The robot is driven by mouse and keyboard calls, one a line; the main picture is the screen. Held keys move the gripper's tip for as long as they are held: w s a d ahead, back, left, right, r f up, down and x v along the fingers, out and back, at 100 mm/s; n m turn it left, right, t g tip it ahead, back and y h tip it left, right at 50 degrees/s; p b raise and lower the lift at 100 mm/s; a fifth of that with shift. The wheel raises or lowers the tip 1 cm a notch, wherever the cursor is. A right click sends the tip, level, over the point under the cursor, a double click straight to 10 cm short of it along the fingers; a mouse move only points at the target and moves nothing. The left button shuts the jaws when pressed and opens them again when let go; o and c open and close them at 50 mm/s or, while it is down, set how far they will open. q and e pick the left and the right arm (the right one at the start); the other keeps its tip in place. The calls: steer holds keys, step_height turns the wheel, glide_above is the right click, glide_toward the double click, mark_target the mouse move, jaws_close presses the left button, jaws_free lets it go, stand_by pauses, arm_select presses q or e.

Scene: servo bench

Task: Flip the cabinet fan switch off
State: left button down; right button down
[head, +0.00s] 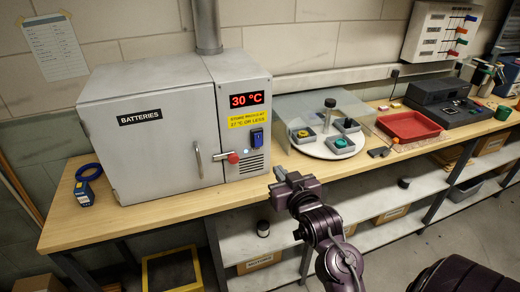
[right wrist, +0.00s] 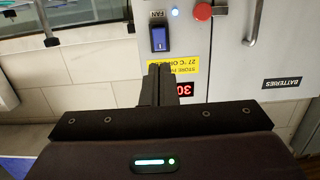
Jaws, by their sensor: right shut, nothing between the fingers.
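The grey battery cabinet (head: 160,165) stands on the bench at the left. Its fan switch (head: 257,138), a blue rocker in a dark housing, sits on the right front panel below the yellow label. The fan switch (right wrist: 158,38) also shows in the right wrist view, upside down, beside the word FAN. A small indicator light (right wrist: 175,12) near it is lit. My right gripper (head: 281,175) is shut and empty, in front of the panel and apart from it. In the wrist view its fingertips (right wrist: 160,68) appear just below the switch. My left gripper is not in view.
A red knob (head: 233,158) and a door handle (head: 198,160) stick out left of the switch. The display (head: 247,99) reads 30 °C. A round white turntable (head: 318,150) with small trays stands to the right.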

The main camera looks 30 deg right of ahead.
steer(key=p, duration=0.5)
glide_toward(258, 144)
steer(key=x, duration=0.5)
steer(key=shift+w+d+r, duration=0.1)
steer(key=shift+w, duration=0.1)
steer(key=shift+w+d+f, duration=0.15)
steer(key=shift+w+f, duration=0.1)
steer(key=shift+w, duration=0.4)
steer(key=b, duration=0.3)
steer(key=shift+w+f+t, duration=0.2)
steer(key=shift+f+t, duration=0.2)
steer(key=shift+d+r+b, duration=0.1)
steer(key=shift+b, duration=0.25)
steer(key=shift+r, duration=0.15)
